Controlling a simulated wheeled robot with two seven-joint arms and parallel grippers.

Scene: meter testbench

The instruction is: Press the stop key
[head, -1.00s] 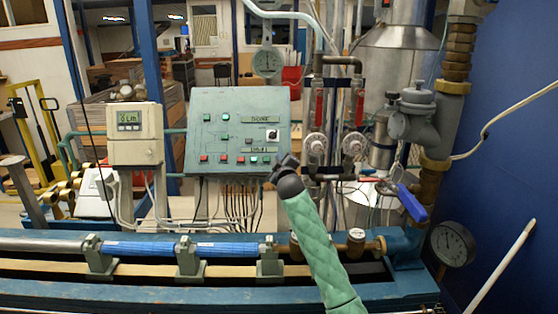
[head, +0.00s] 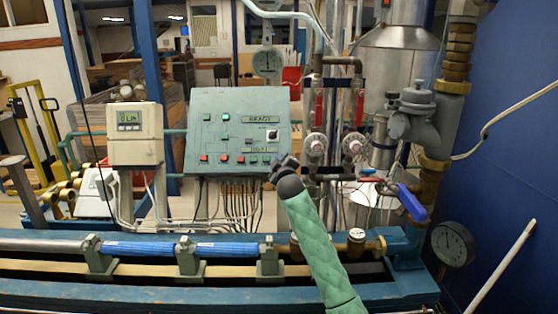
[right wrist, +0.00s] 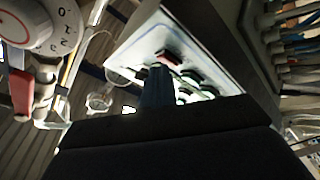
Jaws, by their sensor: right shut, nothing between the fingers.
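The grey-green control panel (head: 215,112) stands upright at the back centre, with a row of red and green keys along its lower part. A red key (head: 203,158) is at the left end of that row. The key labels are too small to read, so I cannot tell which is stop. My right gripper (head: 286,161) is shut and empty at the panel's lower right corner. In the right wrist view its dark fingertips (right wrist: 158,72) are close to a red key (right wrist: 170,56); I cannot tell whether they touch. My left gripper is not in view.
A meter box with a digital display (head: 135,132) is left of the panel. Red-handled valves and pipes (head: 316,145) stand close on the right, with a blue valve handle (head: 411,203). A blue pipe (head: 140,249) runs along the bench in front. Cables hang below the panel.

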